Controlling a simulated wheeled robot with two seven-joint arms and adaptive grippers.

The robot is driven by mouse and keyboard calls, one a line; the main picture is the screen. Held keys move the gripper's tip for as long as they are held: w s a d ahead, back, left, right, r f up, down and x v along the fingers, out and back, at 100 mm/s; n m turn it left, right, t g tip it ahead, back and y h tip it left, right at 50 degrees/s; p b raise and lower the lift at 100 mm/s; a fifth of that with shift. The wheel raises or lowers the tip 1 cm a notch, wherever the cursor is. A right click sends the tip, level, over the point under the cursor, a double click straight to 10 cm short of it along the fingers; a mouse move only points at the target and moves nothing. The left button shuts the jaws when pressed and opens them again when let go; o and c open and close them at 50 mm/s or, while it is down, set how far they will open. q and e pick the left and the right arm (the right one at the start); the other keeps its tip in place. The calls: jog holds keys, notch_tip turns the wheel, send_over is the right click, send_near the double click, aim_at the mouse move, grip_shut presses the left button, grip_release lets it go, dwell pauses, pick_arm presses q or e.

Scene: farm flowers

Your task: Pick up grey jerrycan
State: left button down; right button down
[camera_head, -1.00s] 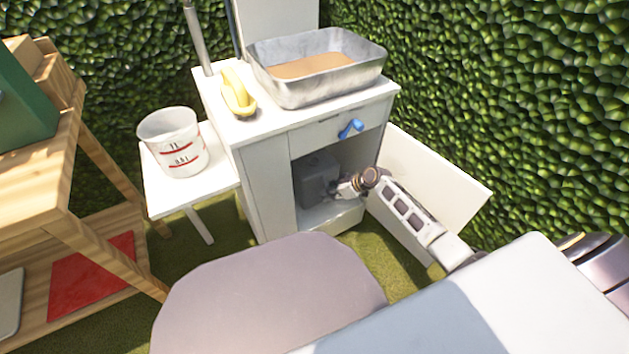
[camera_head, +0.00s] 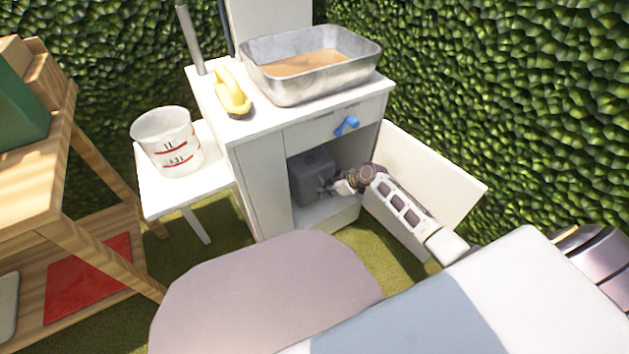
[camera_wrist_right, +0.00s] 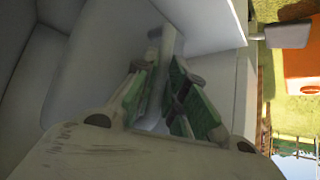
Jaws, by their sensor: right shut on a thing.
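The grey jerrycan (camera_head: 312,172) stands inside the open lower compartment of the white cabinet (camera_head: 262,190). My right gripper (camera_head: 334,186) reaches into the cabinet opening from the right and is shut on the jerrycan at its near side. In the right wrist view, the green-padded fingers of my right gripper (camera_wrist_right: 160,97) close around a narrow grey part of the jerrycan (camera_wrist_right: 110,40). The fingers and shade hide part of the grip. My left gripper is not in view.
The cabinet door (camera_head: 430,172) stands open to the right, beside my right arm. A metal basin (camera_head: 310,85) and a yellow scoop (camera_head: 232,92) are on the cabinet top. A white bucket (camera_head: 166,142) stands on a small table at left. A hedge (camera_head: 540,120) is behind.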

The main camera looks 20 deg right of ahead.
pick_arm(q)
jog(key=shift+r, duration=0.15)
pick_arm(e)
jog(key=shift+w+r, duration=0.1)
jog(key=shift+r, duration=0.25)
